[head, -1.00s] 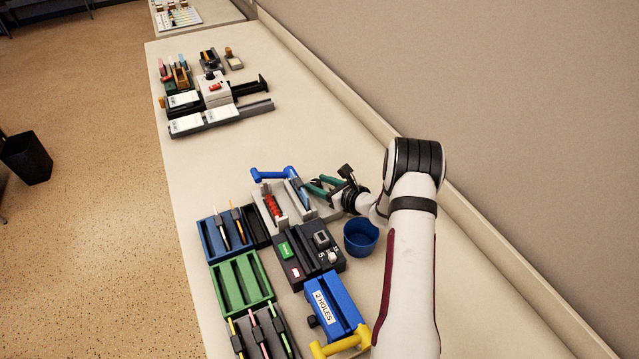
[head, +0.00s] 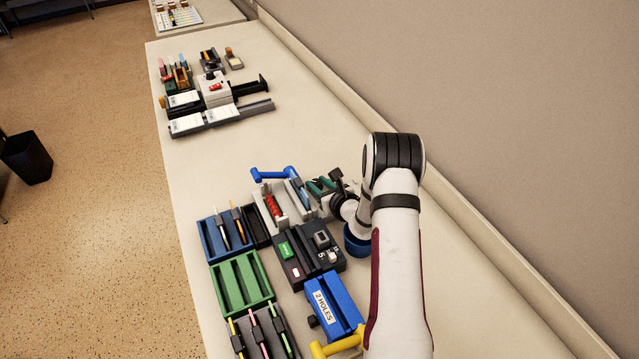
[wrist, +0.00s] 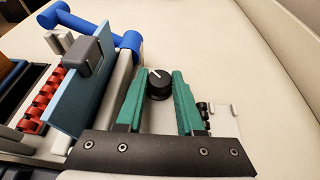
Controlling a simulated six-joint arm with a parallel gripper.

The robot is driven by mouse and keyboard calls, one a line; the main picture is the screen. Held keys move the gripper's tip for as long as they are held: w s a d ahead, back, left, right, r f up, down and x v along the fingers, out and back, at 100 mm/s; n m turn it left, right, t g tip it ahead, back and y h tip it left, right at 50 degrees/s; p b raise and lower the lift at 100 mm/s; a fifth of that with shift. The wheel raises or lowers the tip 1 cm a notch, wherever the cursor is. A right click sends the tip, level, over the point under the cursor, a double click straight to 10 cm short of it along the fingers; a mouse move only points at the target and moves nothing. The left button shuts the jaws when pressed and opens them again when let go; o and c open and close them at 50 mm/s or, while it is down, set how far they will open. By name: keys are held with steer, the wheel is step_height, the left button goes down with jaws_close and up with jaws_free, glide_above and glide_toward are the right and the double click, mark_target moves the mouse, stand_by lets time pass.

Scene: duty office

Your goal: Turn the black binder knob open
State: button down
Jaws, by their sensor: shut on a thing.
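The black knob (wrist: 159,85) with a white pointer line stands at the right end of the binder in the wrist view. Its line points up and left. My gripper (wrist: 165,76) has green fingers, one on each side of the knob, and is shut on it. In the head view my gripper (head: 320,186) is at the binder's right end, and the knob cannot be made out there. The pale binder (head: 284,221) carries a red comb (head: 272,206), an upright blue sheet (wrist: 85,100) and a blue lever handle (head: 270,175).
A blue cup (head: 357,246) stands close under my arm, partly covered by it. A black device (head: 297,262), a green tray (head: 242,282) and a blue hole punch (head: 333,300) with a yellow handle are nearer.

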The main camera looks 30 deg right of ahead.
steer(key=shift+a+m+h, duration=0.2)
steer(key=shift+m+h, duration=0.8)
steer(key=shift+h, duration=0.1)
steer(key=c, duration=0.8)
jaws_free()
